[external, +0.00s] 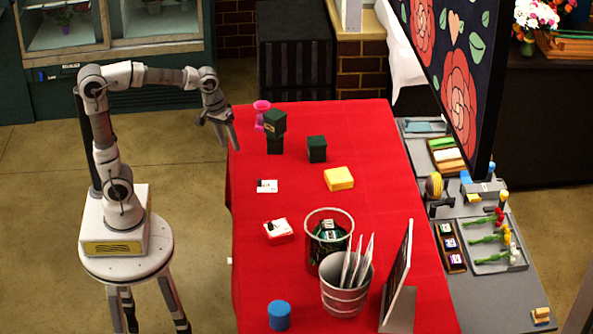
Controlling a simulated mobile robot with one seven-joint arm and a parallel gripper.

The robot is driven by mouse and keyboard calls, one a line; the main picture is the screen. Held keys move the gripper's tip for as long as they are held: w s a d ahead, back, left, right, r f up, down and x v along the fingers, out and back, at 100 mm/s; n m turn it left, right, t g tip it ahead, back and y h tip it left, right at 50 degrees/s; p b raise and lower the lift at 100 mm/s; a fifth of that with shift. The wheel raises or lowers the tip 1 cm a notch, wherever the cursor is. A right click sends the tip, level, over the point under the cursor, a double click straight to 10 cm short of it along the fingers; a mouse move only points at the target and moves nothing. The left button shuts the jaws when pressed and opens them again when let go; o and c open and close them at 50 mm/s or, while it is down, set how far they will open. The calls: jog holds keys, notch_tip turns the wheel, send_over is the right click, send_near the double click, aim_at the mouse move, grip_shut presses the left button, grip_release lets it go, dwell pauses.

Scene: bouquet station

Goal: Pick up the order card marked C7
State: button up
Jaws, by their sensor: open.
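A small white card (267,186) with dark print lies flat on the red-covered table, left of the middle. A second white card with dark marks (278,227) lies on or in a small red and white holder nearer the front. The print on both is too small to read, so I cannot tell which is marked C7. My gripper (219,134) is open and empty, pointing down at the table's far left edge. It is above and to the left of both cards, apart from them.
Dark green blocks (317,149), a pink item (261,107) and a yellow block (339,179) stand toward the back.

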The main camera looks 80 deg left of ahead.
jog(key=w+a+f+n+g+p, duration=0.1)
jog(key=w+a+f+n, duration=0.2)
jog(key=w+a+n, duration=0.15)
jog(key=w+a+f+n+g, duration=0.2)
jog(key=w+a+f+n, duration=0.15)
jog(key=a, duration=0.25)
send_near(268, 182)
jog(key=s, duration=0.1)
jog(key=s+f, duration=0.1)
jog(key=s, duration=0.1)
jog(key=shift+d+f+b, duration=0.15)
jog(key=shift+f+b, duration=0.1)
jog(key=shift+b, duration=0.05)
jog(key=shift+w+d+f, duration=0.1)
jog(key=shift+f, duration=1.25)
jog(key=shift+w+d+f, duration=0.1)
jog(key=shift+f, duration=1.25)
grip_shut()
